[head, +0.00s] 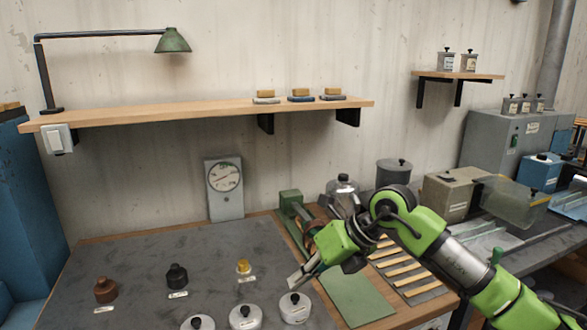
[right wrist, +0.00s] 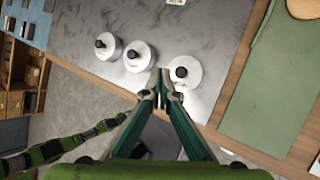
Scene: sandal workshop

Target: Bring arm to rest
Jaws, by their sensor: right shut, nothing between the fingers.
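My right arm reaches in from the lower right of the head view. Its right gripper (head: 296,281) points down and to the left over the workbench, just above a white round lidded pot (head: 295,307). In the right wrist view the two fingertips of my right gripper (right wrist: 161,84) meet with nothing between them. The same white pot (right wrist: 185,72) is just right of the tips there; contact cannot be told. Two more white pots, the middle one (head: 245,317) and the left one (head: 198,323), stand in a row beside it. My left gripper does not show.
A dark mat (head: 150,262) covers the bench's left part, with brown (head: 105,289), black (head: 177,275) and yellow-topped (head: 243,267) small items on it. A green press (head: 292,215), a green mat (head: 355,297) and a slatted rack (head: 408,272) lie near my right arm. A wooden shelf (head: 200,110) hangs above.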

